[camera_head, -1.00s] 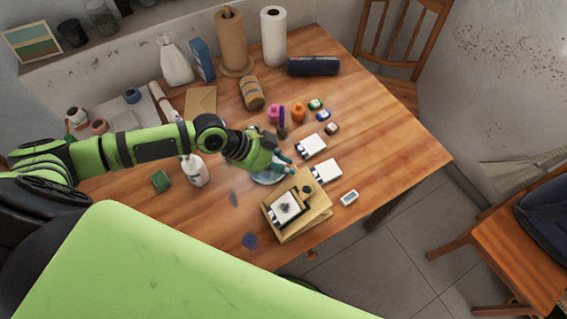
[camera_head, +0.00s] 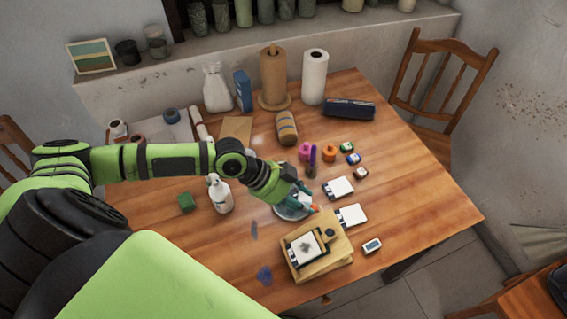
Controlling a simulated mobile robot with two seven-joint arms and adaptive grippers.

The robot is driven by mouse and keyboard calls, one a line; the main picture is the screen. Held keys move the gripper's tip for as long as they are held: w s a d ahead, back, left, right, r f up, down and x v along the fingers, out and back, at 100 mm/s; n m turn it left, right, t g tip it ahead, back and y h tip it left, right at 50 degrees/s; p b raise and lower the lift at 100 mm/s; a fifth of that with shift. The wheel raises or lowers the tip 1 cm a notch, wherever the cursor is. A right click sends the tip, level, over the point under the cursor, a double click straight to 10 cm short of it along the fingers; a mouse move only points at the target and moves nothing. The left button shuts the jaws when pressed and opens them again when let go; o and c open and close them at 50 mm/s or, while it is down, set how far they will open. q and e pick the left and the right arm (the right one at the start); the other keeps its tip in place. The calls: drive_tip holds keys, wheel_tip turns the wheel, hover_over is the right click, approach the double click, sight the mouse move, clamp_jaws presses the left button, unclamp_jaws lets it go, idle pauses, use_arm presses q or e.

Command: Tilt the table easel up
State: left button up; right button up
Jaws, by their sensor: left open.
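The table easel (camera_head: 337,254) is a light wooden board lying low near the table's front edge. A small white pad with a dark sketch (camera_head: 305,249) rests on it, and a small dark round item (camera_head: 330,232) sits on its upper right. My left gripper (camera_head: 312,208) is open just behind the easel, over a pale round dish (camera_head: 288,212) that it partly hides. I cannot tell whether its fingers touch anything. My right gripper is not in view.
The table's right side (camera_head: 430,205) is clear.

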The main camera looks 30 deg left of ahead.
use_arm(q)
drive_tip(key=v, duration=0.9)
drive_tip(key=shift+s, duration=0.1)
